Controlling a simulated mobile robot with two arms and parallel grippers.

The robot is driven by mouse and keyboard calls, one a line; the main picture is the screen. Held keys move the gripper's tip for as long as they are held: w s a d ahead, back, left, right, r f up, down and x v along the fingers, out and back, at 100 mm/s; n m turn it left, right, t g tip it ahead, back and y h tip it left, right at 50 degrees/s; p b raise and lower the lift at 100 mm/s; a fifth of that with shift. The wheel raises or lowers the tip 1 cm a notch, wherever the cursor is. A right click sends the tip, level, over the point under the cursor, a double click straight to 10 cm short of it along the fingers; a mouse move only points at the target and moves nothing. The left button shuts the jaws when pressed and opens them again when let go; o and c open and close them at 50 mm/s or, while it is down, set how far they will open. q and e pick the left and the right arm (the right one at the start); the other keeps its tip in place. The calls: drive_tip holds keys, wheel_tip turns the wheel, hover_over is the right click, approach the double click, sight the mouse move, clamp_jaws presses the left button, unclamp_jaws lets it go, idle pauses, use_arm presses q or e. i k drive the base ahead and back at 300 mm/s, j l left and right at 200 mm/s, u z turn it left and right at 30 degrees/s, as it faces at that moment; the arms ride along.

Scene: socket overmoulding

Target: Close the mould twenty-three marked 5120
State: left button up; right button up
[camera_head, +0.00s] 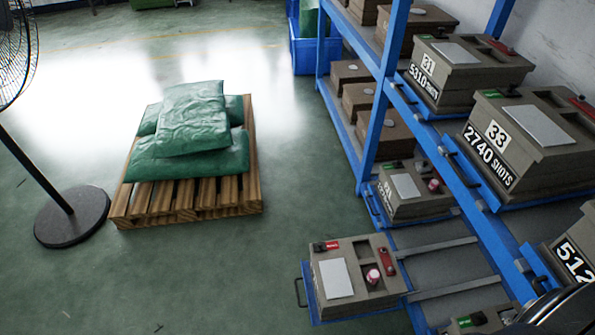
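A grey-brown mould (578,240) is cut off at the right edge. Its front shows "512"; the last digit and any mould number are outside the view. A blue tray (309,298) with a handle is pulled out from the lower rack, towards the left. Neither gripper is in view. A dark curved shape at the lower right corner may be part of my arm.
The blue rack (376,120) holds a mould (470,62) marked 31 and 5310, a mould (535,130) marked 33 and 2740 shots, and a smaller mould (414,192). A pallet (188,198) with green sacks (193,120) and a fan (70,214) stand left. The floor between is clear.

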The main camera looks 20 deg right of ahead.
sight(337, 288)
drive_tip(key=j+z, duration=0.25)
drive_tip(key=z, duration=0.2)
drive_tip(key=j+z, duration=0.3)
drive_tip(key=z, duration=0.15)
drive_tip(key=j+z, duration=0.3)
drive_tip(key=z, duration=0.15)
